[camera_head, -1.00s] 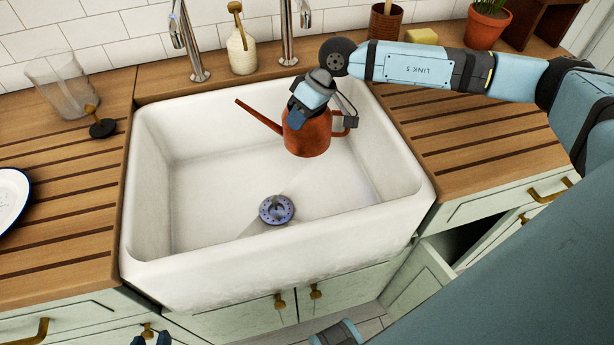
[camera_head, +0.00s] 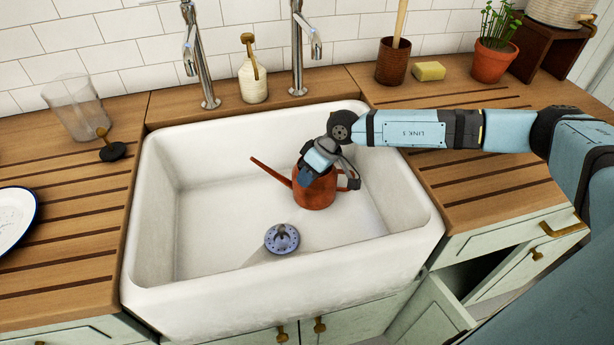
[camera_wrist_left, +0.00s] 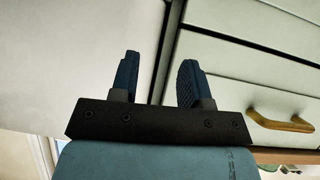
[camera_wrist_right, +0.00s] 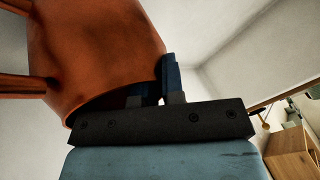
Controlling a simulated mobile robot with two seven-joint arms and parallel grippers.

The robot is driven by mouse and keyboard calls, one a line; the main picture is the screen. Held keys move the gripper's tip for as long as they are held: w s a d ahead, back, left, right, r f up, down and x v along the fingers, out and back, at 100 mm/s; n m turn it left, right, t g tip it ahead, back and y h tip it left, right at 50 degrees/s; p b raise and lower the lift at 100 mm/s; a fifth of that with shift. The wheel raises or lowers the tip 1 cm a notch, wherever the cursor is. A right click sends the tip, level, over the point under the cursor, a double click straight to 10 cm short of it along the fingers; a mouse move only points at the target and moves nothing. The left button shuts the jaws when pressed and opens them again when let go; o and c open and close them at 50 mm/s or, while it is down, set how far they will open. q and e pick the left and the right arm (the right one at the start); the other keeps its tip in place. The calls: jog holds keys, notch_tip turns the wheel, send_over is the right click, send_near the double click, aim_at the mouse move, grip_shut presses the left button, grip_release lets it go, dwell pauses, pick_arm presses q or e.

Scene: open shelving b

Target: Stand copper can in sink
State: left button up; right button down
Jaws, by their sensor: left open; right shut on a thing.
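The copper can (camera_head: 316,194) is an orange-brown watering can with a long spout pointing up and left. It is upright inside the white sink (camera_head: 160,270), toward the back right of the basin. My right gripper (camera_head: 310,176) is shut on the can's rim from above. The can also fills the upper left of the right wrist view (camera_wrist_right: 95,50), with one finger of the gripper outside its wall. I cannot tell whether its base touches the sink floor. My left gripper (camera_wrist_left: 158,75) is open and empty in the left wrist view, before the pale cabinet fronts.
A drain strainer (camera_head: 282,239) lies in the sink floor in front of the can. Two taps (camera_head: 207,75) and a soap bottle (camera_head: 253,80) stand behind the basin. A glass (camera_head: 76,105) and black stopper (camera_head: 112,151) are at left. The sink's left half is clear.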

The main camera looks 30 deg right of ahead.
jog(key=c, duration=1.7)
grip_release()
jog(key=shift+f+b, duration=0.2)
jog(key=shift+b, duration=0.1)
jog(key=o, duration=0.5)
jog(key=shift+r, duration=0.1)
jog(key=shift+r, duration=0.1)
